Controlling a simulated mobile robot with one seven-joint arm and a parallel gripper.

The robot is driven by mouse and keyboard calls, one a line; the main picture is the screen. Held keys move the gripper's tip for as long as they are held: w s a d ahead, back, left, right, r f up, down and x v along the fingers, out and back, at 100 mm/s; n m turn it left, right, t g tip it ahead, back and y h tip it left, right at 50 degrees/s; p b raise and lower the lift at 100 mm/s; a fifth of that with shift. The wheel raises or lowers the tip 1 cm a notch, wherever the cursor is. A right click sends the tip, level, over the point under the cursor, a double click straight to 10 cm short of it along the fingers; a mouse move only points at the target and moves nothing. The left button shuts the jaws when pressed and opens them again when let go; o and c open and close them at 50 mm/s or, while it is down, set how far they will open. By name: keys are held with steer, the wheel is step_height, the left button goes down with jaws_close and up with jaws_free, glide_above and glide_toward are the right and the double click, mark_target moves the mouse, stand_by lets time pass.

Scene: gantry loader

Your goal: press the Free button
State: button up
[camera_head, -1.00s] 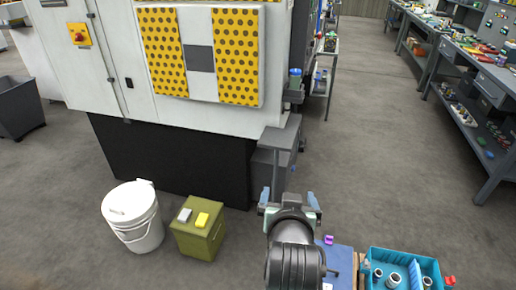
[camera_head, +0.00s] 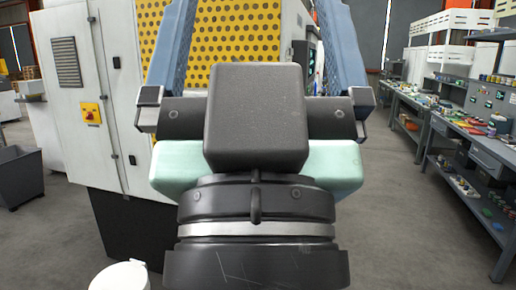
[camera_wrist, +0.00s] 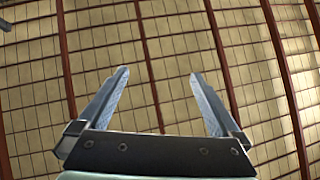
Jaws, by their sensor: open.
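My gripper (camera_head: 257,14) rises large in the middle of the head view, its two blue fingers apart and pointing up, with nothing between them. It also shows open and empty in the wrist view (camera_wrist: 158,75), against a ceiling-like surface of pale panels and red-brown beams. The white machine (camera_head: 112,170) stands behind my gripper, which hides much of its front. No button marked Free can be made out in either view. A dark panel at the machine's right edge (camera_head: 313,52) is partly hidden by the right finger.
A red switch on a yellow plate (camera_head: 91,112) is on the machine's left face. A white bucket (camera_head: 121,276) stands at the bottom left, a grey bin (camera_head: 18,185) at the far left. Workbenches (camera_head: 484,150) line the right; the floor (camera_head: 405,225) before them is clear.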

steer(key=shift+c, duration=0.3)
steer(key=shift+w, duration=0.1)
jaws_close()
stand_by(1.2)
